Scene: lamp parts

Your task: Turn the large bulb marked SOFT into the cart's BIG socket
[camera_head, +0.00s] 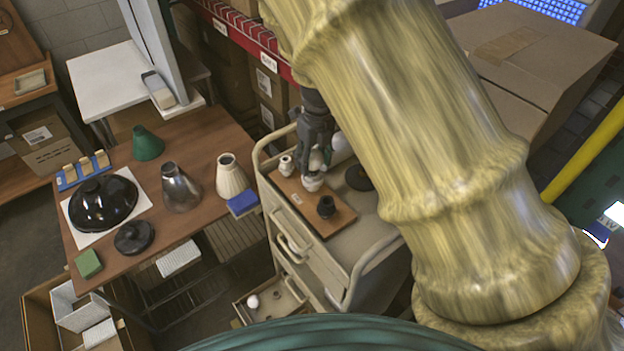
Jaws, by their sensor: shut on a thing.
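My gripper (317,158) is dark and points down over the cart (362,238), shut on a white bulb (317,161) that is partly hidden by the fingers. The bulb is over a white socket (313,183) on the cart's wooden board (293,203); I cannot tell whether its base is inside the socket. No SOFT or BIG lettering can be read. A smaller white socket (287,166) stands to the left on the board, and a black socket (326,207) stands nearer the front.
A white rounded thing (341,148) and a dark disc (358,178) are right of the gripper. The cart's open drawer (273,305) holds a white bulb (253,301). The table (203,140) at left carries several lampshades. My arm's large links block the right side.

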